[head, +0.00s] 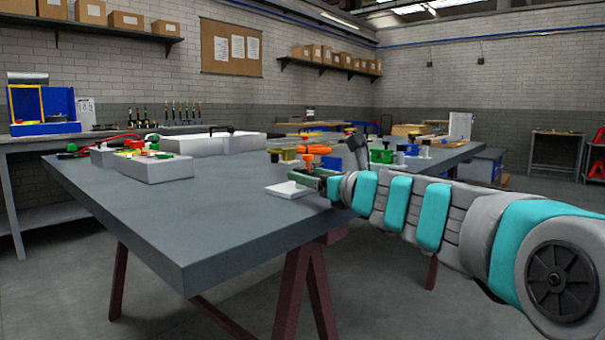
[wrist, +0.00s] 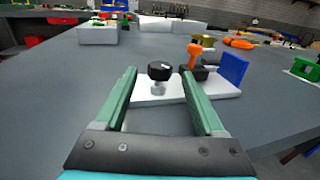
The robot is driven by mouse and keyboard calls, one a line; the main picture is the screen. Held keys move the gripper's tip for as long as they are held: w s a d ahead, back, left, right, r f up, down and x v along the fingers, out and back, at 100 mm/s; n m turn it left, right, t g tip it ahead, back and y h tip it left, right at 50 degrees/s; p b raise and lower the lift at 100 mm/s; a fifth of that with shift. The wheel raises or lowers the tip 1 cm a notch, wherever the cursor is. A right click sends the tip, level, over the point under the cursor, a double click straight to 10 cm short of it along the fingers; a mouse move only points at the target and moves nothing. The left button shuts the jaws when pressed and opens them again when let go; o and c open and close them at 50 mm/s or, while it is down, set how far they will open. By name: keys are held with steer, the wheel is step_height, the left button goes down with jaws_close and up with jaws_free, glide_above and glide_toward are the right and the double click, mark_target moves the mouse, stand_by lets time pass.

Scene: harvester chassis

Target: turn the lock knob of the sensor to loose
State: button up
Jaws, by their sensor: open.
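The lock knob (wrist: 159,71) is a round black knob on a short light stem. It stands upright on a white base plate (wrist: 160,93) that also carries an orange T-shaped part (wrist: 194,52) and a blue upright plate (wrist: 233,68). My gripper (wrist: 158,75) is open, with its two green fingers on either side of the knob in the wrist view; I cannot tell how far short of it they are. No contact shows. In the head view my gripper (head: 322,178) is over the table edge beside the white plate (head: 288,190), and the knob is hidden.
The grey table (head: 190,215) has free room at its front left. A grey box (head: 150,167) with coloured parts stands at the left. Green bins (head: 382,156) and an orange tool (wrist: 240,43) lie behind and to the right.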

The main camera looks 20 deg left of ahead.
mark_target(305, 173)
steer(key=shift+x, duration=1.95)
steer(key=shift+r, duration=0.1)
jaws_close()
